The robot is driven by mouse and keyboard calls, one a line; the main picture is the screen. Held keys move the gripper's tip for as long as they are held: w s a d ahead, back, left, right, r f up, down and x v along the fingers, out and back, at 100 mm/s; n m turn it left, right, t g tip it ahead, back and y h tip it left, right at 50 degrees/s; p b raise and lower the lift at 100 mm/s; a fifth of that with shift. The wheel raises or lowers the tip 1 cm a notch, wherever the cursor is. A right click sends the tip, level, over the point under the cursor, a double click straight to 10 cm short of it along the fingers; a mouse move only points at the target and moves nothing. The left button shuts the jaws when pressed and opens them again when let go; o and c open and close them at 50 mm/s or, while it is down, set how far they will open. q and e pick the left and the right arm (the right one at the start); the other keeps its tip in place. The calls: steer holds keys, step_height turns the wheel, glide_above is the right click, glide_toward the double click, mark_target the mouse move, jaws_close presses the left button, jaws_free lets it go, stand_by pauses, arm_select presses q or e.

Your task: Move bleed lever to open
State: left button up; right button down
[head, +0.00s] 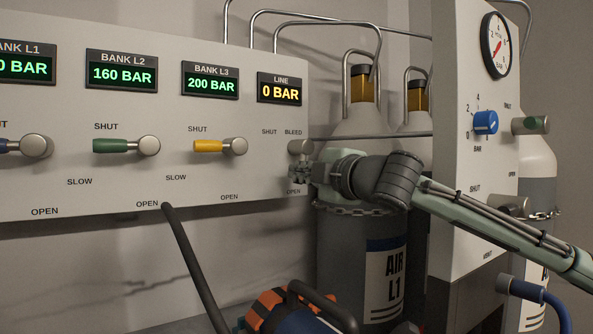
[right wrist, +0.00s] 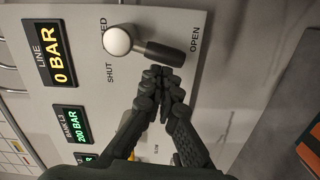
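The bleed lever (right wrist: 160,52) is a dark handle on a round pale knob. In the right wrist view it points from the knob towards the OPEN label, slightly off to the SHUT side. In the head view its knob (head: 300,147) is at the panel's right end, and my right gripper mostly hides the handle, which hangs down. My right gripper (head: 299,174) is at the panel, just below the knob. In the right wrist view its fingertips (right wrist: 160,76) are together beside the handle's outer part, touching or almost touching it, with nothing visible between them. My left gripper is not in view.
The LINE display (head: 280,89) reads 0 BAR. Yellow (head: 209,146) and green (head: 112,146) levers point left to SHUT. A grey cylinder (head: 345,250) with a chain stands behind my right arm. A regulator panel (head: 470,190) stands to the right; a dark hose (head: 190,260) hangs below.

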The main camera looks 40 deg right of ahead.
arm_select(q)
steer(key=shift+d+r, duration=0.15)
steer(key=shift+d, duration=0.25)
arm_select(e)
steer(key=shift+d+f+n, duration=0.25)
steer(key=shift+d+n, duration=0.35)
steer(key=shift+n, duration=0.3)
